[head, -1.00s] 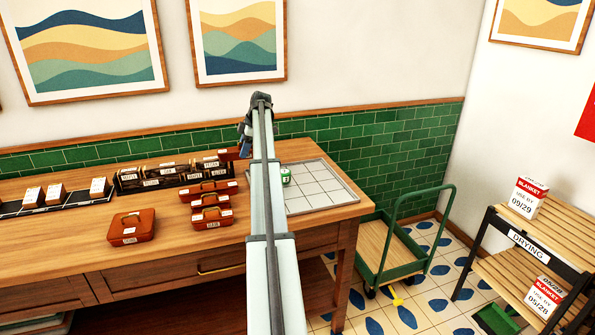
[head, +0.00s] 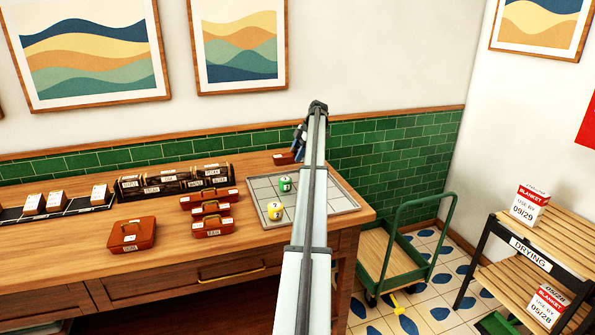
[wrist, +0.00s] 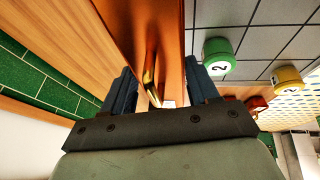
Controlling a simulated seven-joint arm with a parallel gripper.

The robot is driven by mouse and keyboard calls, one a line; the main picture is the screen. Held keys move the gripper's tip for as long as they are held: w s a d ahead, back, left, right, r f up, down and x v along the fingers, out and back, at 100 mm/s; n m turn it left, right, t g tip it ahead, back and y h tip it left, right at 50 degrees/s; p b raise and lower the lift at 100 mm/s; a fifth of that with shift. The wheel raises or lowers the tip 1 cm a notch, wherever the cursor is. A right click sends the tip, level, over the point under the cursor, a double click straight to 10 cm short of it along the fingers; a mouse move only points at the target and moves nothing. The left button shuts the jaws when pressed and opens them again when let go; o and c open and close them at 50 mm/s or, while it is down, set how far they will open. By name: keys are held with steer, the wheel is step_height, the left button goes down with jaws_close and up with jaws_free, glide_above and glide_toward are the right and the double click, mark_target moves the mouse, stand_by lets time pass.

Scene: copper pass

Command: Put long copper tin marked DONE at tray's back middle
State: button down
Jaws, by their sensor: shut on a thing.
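My gripper (head: 299,150) is shut on a copper tin (head: 283,158), mostly beyond my arm in the head view. In the wrist view the long copper tin (wrist: 160,30) sits between the two dark fingers, its brass handle toward me; its label cannot be read. The grey gridded tray (head: 335,200) lies at the table's right end. The held tin is near the tray's back edge, toward its back left; I cannot tell how high above the table it is. My arm hides part of the tray.
A green round piece (head: 285,184) and a yellow one (head: 275,211) stand on the tray's left part. Several copper tins (head: 212,227) stand left of it, with a squarer one (head: 131,234) further left. A dark labelled rack (head: 175,181) stands behind them. The green tiled wall (head: 395,160) is close behind.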

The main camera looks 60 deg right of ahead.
steer(key=shift+f, duration=3.6)
steer(key=shift+f, duration=0.15)
steer(key=shift+c, duration=1.4)
jaws_free()
steer(key=v, duration=1.2)
